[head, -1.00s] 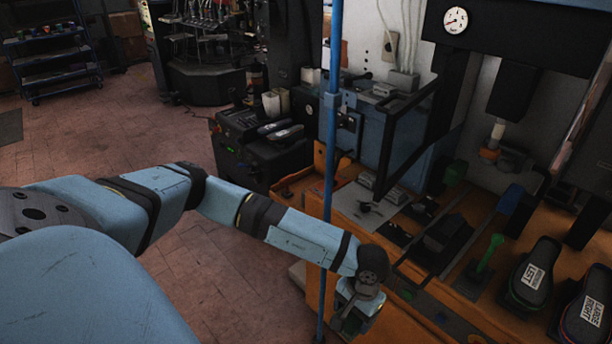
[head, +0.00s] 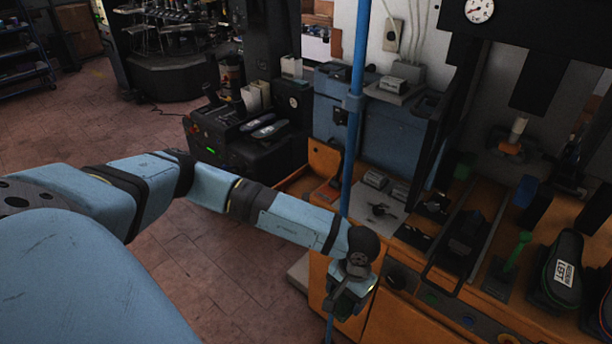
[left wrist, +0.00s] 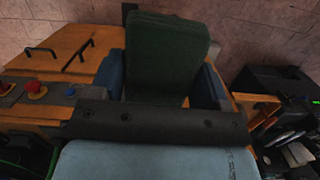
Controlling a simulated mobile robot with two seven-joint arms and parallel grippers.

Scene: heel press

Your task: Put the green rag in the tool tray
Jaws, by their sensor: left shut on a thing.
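The green rag (left wrist: 167,55) hangs folded between the two blue fingers of my left gripper (left wrist: 162,82) in the left wrist view. The fingers are shut on it from both sides. In the head view my left gripper (head: 348,298) hangs at the near left edge of the orange bench, beside the blue post. There the rag is a small dark patch and hard to make out. An orange-edged open tray (head: 323,158) is at the bench's far left end; I cannot tell if it is the tool tray. My right gripper is out of view.
The blue post (head: 354,105) stands close behind my left forearm. The orange bench holds a green-handled tool (head: 517,249), a black shoe form (head: 562,270) and other fixtures. A black machine with insoles (head: 255,135) stands beyond. The floor at left is clear.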

